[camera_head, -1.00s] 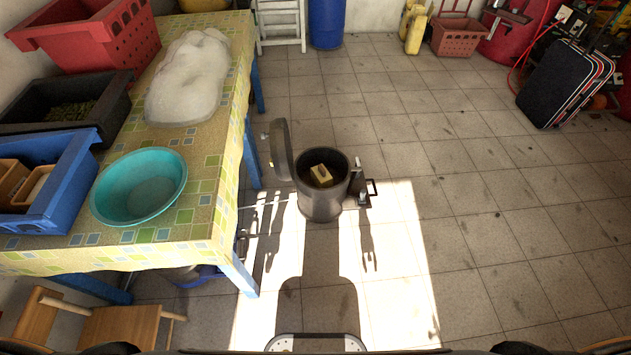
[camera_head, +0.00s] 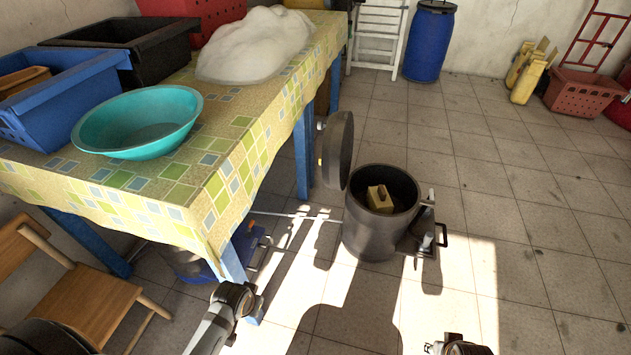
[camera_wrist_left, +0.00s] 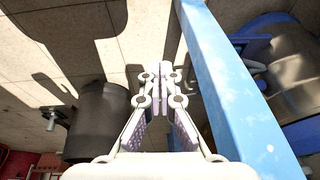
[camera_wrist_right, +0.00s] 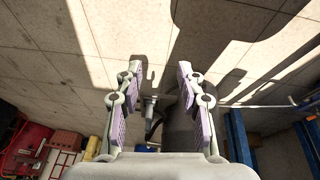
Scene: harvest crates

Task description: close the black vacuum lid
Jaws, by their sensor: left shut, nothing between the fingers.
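The black vacuum is a dark round drum (camera_head: 370,240) standing on the tiled floor in the head view. Its round lid (camera_head: 340,150) is open and stands upright at the drum's left rim. A yellowish block (camera_head: 379,197) shows inside the open drum. The drum also shows in the left wrist view (camera_wrist_left: 98,115), left of my left gripper (camera_wrist_left: 165,70), which is shut and empty. My right gripper (camera_wrist_right: 159,68) is open and empty, with the dark drum (camera_wrist_right: 183,125) partly hidden behind it in the right wrist view.
The cloth-covered table (camera_head: 245,150) stands left of the drum, its blue leg (camera_head: 303,150) close to the lid. A wooden chair (camera_head: 90,300) is at lower left. A metal latch and handle (camera_head: 428,235) stick out at the drum's right.

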